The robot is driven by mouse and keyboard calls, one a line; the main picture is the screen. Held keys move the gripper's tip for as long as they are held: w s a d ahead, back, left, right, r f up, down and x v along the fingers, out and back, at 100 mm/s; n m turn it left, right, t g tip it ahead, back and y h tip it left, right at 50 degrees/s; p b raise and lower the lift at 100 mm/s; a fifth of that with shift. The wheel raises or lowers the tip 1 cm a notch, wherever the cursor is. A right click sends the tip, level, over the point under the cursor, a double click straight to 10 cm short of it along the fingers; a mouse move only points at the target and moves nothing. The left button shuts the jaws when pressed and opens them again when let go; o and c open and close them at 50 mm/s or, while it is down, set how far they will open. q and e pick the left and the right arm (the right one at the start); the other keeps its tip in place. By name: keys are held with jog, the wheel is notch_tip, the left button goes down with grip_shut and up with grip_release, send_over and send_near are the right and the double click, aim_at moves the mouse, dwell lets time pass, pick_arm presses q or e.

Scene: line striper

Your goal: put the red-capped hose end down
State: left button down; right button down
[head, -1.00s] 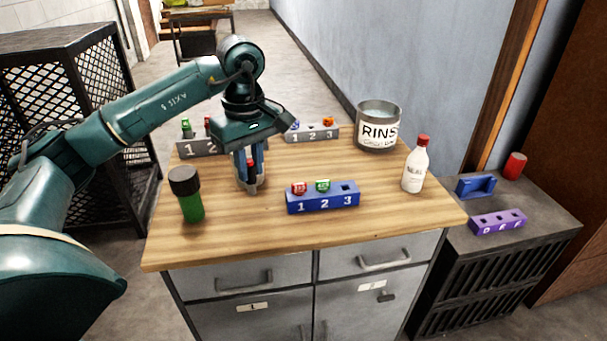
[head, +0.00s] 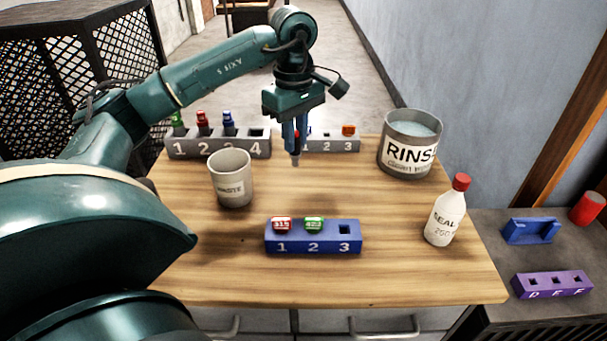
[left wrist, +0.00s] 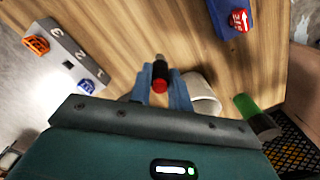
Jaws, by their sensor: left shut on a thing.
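My left gripper (head: 295,148) is shut on the red-capped hose end (head: 295,160) above the back middle of the wooden table (head: 390,270). The hose end points down with its grey tip below the fingers. In the left wrist view, its red cap (left wrist: 160,85) and dark body show between the fingers. I cannot tell whether its tip touches the table. My right gripper is not in view.
A waste cup (head: 232,185) stands left of the gripper. A long grey rack (head: 215,149) and smaller grey rack (head: 335,145) are behind. A blue rack (head: 313,245), rinse tub (head: 409,155) and sealant bottle (head: 446,218) surround clear wood. A green jar (left wrist: 247,105) stands near the cup.

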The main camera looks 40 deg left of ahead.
aim_at(295, 158)
pick_arm(q)
jog(key=f, duration=0.3)
jog(key=shift+s, duration=0.2)
jog(key=shift+f, duration=2.25)
jog(key=shift+f, duration=0.2)
jog(key=c, duration=1.3)
grip_release()
